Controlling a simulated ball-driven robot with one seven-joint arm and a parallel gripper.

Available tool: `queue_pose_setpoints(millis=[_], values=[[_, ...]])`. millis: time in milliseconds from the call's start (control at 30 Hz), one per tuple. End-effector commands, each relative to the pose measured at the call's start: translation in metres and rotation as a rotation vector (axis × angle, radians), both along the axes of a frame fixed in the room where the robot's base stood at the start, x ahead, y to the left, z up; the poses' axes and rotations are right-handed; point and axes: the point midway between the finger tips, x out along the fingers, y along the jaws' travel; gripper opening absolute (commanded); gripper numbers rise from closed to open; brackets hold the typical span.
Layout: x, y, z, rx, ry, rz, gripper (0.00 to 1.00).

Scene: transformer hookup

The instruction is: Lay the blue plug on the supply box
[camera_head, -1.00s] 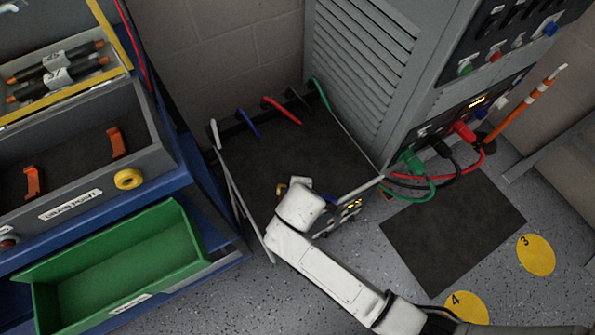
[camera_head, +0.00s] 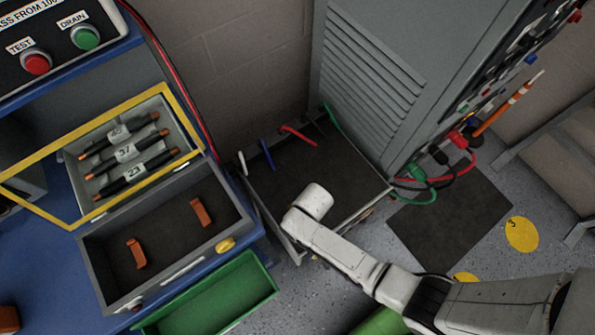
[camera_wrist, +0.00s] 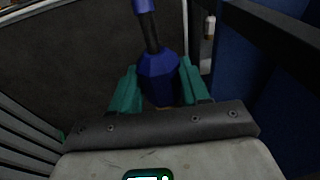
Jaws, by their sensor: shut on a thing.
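In the wrist view my gripper (camera_wrist: 158,92) has its teal fingers on both sides of the blue plug (camera_wrist: 158,70) and is shut on it. The plug's dark neck and blue end point up in that picture, away from the palm. In the head view the gripper and plug are hidden behind the white end of my arm. That end is over the front left part of the dark-topped supply box (camera_head: 345,182). A dark surface with a pale rim, seemingly the box top, lies beyond the plug in the wrist view. I cannot tell whether the plug touches it.
A grey cabinet (camera_head: 375,70) stands right. A blue bench with an open drawer (camera_head: 165,238) and green bin (camera_head: 215,300) is left. Most of the box top is clear.

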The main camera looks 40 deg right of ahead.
Motion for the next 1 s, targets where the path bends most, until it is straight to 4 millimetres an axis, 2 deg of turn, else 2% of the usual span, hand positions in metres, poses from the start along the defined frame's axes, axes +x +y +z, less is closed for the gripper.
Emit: queue_pose_setpoints(millis=[167, 767, 1000], values=[[0.007, 0.0, -0.012, 0.003, -0.002, -0.005, 0.01], [0.051, 0.0, -0.056, 0.002, -0.003, -0.002, 0.01], [0.05, 0.0, -0.078, 0.001, -0.002, -0.002, 0.01]])
